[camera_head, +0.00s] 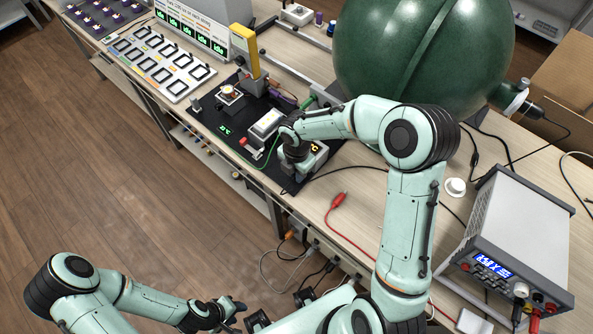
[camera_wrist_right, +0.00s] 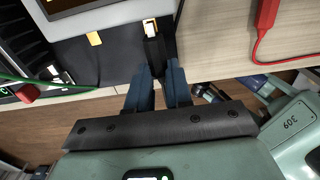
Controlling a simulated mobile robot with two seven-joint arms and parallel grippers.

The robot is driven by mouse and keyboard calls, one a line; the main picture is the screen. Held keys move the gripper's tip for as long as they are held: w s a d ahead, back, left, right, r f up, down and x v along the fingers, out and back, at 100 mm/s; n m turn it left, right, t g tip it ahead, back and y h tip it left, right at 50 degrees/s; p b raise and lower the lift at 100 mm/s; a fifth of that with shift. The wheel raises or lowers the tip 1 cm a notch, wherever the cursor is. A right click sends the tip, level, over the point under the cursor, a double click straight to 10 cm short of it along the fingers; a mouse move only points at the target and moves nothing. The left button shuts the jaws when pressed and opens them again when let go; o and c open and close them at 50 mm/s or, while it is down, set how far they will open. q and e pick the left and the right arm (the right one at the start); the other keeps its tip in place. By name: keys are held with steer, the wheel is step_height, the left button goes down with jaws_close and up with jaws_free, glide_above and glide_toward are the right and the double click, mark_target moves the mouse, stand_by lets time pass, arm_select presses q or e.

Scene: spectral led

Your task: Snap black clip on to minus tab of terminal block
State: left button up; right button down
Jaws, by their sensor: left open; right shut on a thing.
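My right gripper (camera_wrist_right: 158,72) has its two dark blue fingers shut on the black clip (camera_wrist_right: 156,52) and points at the black mat's edge. The clip's far end is at a small brass-coloured tab (camera_wrist_right: 150,27), overlapping it in this view; I cannot tell whether it grips it. A second brass tab (camera_wrist_right: 94,38) lies to the left, beside a pale grey housing (camera_wrist_right: 105,18). I cannot read any plus or minus mark. In the head view my right wrist hides the clip and tabs. My left gripper (camera_head: 232,314) is open at the bottom, away from the bench.
A red clip (camera_head: 338,201) with a red cable lies on the bare bench. A green cable (camera_wrist_right: 50,83) runs left of my right gripper. A large green sphere (camera_head: 425,45) and a power supply (camera_head: 515,235) stand near my right arm.

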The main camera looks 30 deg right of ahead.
arm_select(q)
steer(key=shift+f, duration=0.15)
arm_select(e)
steer(key=shift+s+a, duration=0.1)
steer(key=shift+a, duration=0.15)
arm_select(q)
steer(key=shift+s+f+b, duration=0.35)
steer(key=shift+f+b, duration=0.1)
steer(key=shift+b, duration=0.05)
arm_select(e)
steer(key=shift+s+a, duration=0.25)
steer(key=shift+a, duration=0.3)
steer(key=shift+s+a, duration=0.25)
steer(key=shift+a, duration=0.3)
steer(key=shift+a, duration=0.15)
steer(key=shift+s+a, duration=0.2)
steer(key=shift+a, duration=0.15)
arm_select(q)
steer(key=shift+s+f, duration=0.1)
steer(key=shift+f, duration=0.05)
